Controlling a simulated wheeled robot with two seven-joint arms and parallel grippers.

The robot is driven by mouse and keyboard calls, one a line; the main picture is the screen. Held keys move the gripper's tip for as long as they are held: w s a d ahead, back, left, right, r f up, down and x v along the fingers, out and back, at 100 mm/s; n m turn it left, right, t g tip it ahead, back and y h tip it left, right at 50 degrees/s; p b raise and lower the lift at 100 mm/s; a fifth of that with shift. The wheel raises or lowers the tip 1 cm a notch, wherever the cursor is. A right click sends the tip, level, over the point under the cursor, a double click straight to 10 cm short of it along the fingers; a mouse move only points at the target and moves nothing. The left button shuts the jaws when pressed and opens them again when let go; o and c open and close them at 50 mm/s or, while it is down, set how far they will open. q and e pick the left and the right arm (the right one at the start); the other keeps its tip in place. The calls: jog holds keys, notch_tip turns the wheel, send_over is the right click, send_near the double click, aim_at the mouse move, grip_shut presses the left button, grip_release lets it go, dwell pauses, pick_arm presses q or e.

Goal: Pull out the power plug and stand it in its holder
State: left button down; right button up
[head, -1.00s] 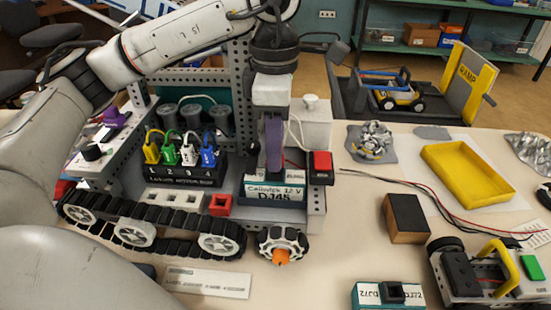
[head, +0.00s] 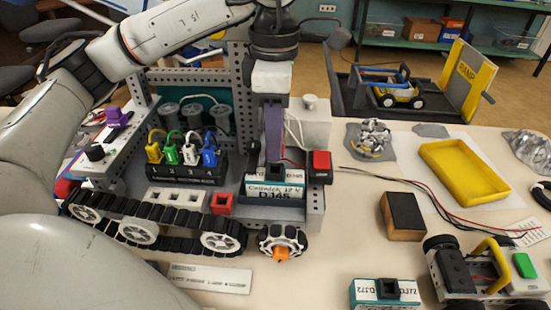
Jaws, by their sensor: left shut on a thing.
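My left gripper (head: 272,158) comes down from above with its fingers over the battery box (head: 265,195) labelled "Calivolt 12 V" on the tracked robot's deck. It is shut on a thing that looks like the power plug. The plug is mostly hidden by the fingers, so I cannot tell how far it sits in the black socket (head: 272,173) on the box. A red and black cable runs close by. A teal box with a black square opening (head: 384,292), perhaps the holder, stands at the bottom, right of centre. My right gripper is not in view.
A red block (head: 320,164) and a white canister box (head: 309,130) stand just right of the gripper. A perforated post is close on its left. A black and wooden block (head: 403,216), yellow tray (head: 463,171) and small wheeled vehicle (head: 487,270) lie right.

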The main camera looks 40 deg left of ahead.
pick_arm(q)
jog(key=shift+r, duration=0.4)
jog(key=shift+r+p, duration=0.85)
jog(key=shift+r, duration=0.05)
jog(key=shift+f, duration=0.15)
